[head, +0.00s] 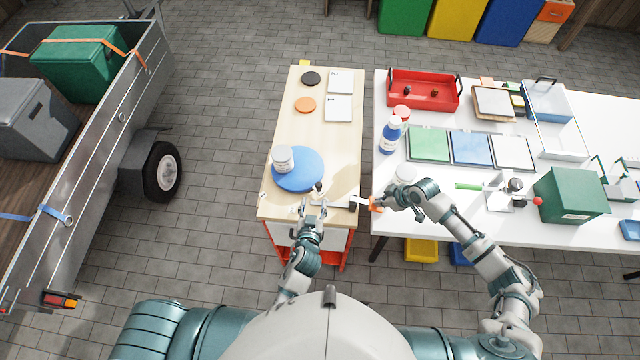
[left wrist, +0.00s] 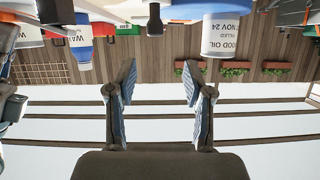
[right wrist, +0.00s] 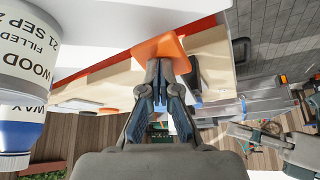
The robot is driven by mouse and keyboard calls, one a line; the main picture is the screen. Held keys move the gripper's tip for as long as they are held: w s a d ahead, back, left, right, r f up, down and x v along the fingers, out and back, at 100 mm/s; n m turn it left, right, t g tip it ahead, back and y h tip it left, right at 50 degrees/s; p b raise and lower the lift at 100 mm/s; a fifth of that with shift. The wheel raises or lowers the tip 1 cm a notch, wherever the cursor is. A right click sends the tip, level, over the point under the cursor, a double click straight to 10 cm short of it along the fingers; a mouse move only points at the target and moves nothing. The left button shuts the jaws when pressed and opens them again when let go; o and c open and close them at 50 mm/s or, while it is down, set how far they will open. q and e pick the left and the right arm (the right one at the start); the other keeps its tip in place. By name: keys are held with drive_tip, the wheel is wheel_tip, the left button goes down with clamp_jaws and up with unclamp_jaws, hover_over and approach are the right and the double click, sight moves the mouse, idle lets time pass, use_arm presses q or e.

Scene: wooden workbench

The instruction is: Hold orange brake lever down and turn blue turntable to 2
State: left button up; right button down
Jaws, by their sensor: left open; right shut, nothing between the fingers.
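The blue turntable (head: 305,178) lies on the wooden bench with a labelled white jar (head: 283,160) on its left part. A black knob (head: 319,187) is at its front right edge; it also shows in the left wrist view (left wrist: 154,20). My left gripper (head: 315,208) is open and empty, just in front of the knob. The orange brake lever (head: 375,204) sticks out past the bench's right front edge. My right gripper (right wrist: 161,68) is shut with nothing between its fingers, its tips at the orange end (right wrist: 158,48). Whether they press on it is unclear.
Two white cards (head: 339,82) (head: 338,108), an orange disc (head: 305,104) and a black disc (head: 311,78) lie farther back on the bench. The white table (head: 450,222) on the right holds a blue bottle (head: 390,137) and a white jar (head: 405,173) near my right arm.

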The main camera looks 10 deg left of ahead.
sight(319, 186)
use_arm(q)
drive_tip(key=x, duration=0.7)
drive_tip(key=d+x, duration=0.1)
drive_tip(key=x, duration=0.3)
drive_tip(key=shift+f, duration=0.35)
drive_tip(key=shift+a, duration=0.1)
clamp_jaws()
